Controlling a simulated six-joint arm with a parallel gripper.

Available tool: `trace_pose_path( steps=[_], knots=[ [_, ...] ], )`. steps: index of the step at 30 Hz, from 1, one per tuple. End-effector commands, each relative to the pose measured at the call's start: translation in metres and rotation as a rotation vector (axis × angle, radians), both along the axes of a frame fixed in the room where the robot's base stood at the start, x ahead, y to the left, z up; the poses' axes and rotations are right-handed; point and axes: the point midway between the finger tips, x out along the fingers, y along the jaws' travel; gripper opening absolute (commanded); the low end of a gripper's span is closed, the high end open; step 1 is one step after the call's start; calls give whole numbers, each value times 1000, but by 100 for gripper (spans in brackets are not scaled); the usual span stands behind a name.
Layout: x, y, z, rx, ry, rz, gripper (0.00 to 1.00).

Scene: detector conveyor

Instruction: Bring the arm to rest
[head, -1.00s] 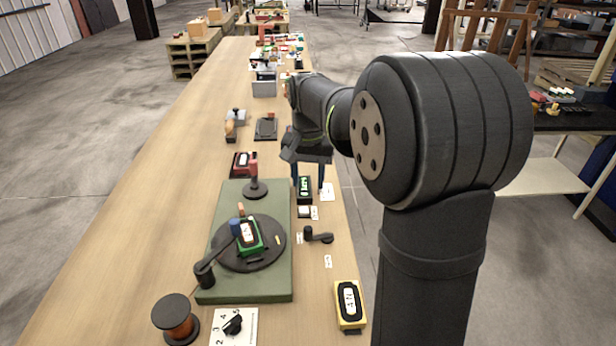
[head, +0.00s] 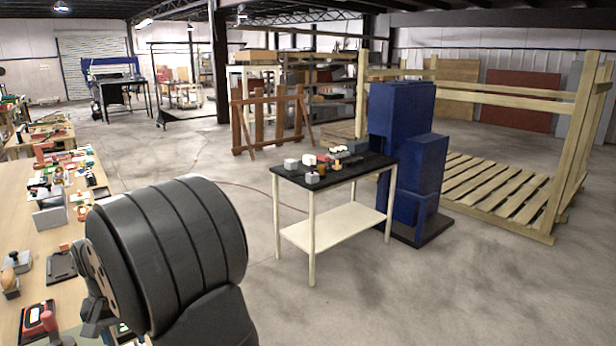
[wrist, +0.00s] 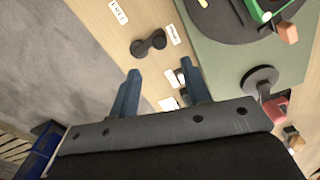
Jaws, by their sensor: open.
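My gripper (wrist: 160,68) shows in the wrist view with two blue fingers spread apart and nothing held between them. It is above the wooden bench (wrist: 98,22), near the edge of a green board (wrist: 225,62). A black crank handle (wrist: 148,43) lies ahead of the fingers, apart from them. Small white labels and a small block lie between and beyond the fingers, partly hidden. In the head view my arm's large dark joint fills the lower left, and the fingers are hidden behind it.
In the head view, a black-topped cart (head: 290,178) with small parts stands beside a blue cabinet (head: 403,150). A wooden pallet frame (head: 500,185) is at right. Open floor (head: 450,295) lies in front.

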Motion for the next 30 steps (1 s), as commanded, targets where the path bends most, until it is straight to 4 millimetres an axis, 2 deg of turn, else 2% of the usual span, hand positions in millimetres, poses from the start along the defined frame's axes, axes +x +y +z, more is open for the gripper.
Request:
trace_pose_path(
  steps=[6,15,21,30],
  knots=[
    [0,-1,-46,-4,2,0,44],
    [0,0,-94,-2,2,0,44],
    [0,0,-107,0,0,0,44],
    [0,0,-108,0,0,0,44]
  ],
)
